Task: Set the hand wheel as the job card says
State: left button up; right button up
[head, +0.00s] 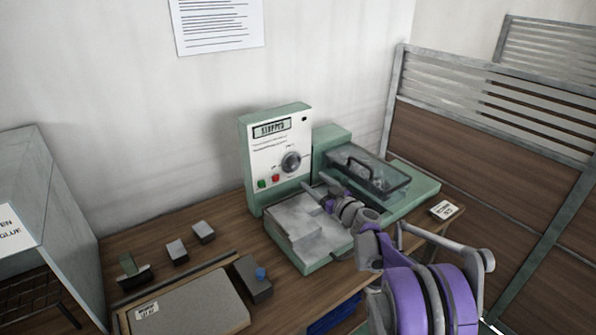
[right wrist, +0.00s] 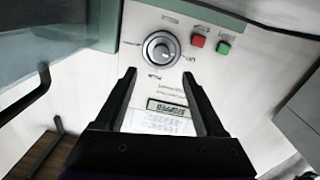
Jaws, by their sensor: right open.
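The hand wheel (head: 291,162), as best I can tell, is the round grey dial on the white front of the green machine (head: 277,151). My right gripper (head: 322,192) is in front of the panel, below the dial. My left gripper is out of view.
A green button (head: 262,183) and a red button (head: 276,178) sit left of the dial, under a display (head: 271,128) reading "STOPPED". A clear cover with a handle (head: 361,168) is at the right. Small blocks and a board (head: 190,305) lie at the left. A printed sheet (head: 217,22) hangs on the wall.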

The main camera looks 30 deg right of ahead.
aim_at(295, 166)
jog(key=w, duration=1)
jog(key=shift+a, duration=0.35)
grip_shut()
